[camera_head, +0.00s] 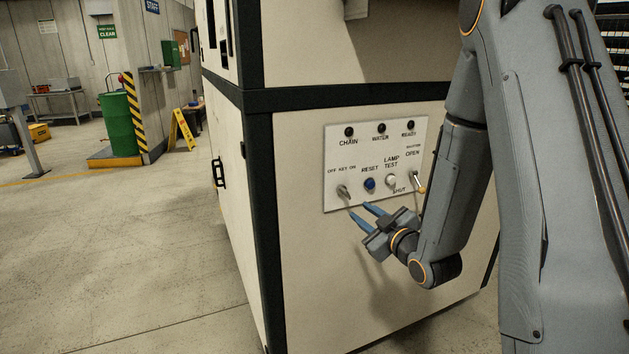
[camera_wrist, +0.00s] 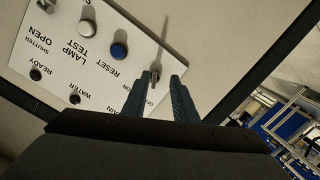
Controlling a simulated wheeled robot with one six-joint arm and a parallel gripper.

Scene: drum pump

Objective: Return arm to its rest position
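My arm reaches down from the right in the head view. My gripper (camera_head: 359,210) is in front of the white control panel (camera_head: 334,164), just below its lower edge in that view. Its two blue fingers are apart with nothing seen held. The key switch (camera_head: 343,190) is at the panel's lower left, just beyond the fingertips. In the wrist view the fingertips (camera_wrist: 161,78) also stand apart, and the key switch (camera_wrist: 156,72) shows close to the left one. I cannot tell whether they touch.
The panel has a blue reset button (camera_head: 370,184), a white lamp test button (camera_head: 391,180), a shutter lever (camera_head: 417,181) and several dark lamps. The cream cabinet (camera_head: 300,260) fills the middle. Open floor (camera_head: 130,250) lies left, with a green drum (camera_head: 117,124) and yellow sign (camera_head: 182,130) beyond.

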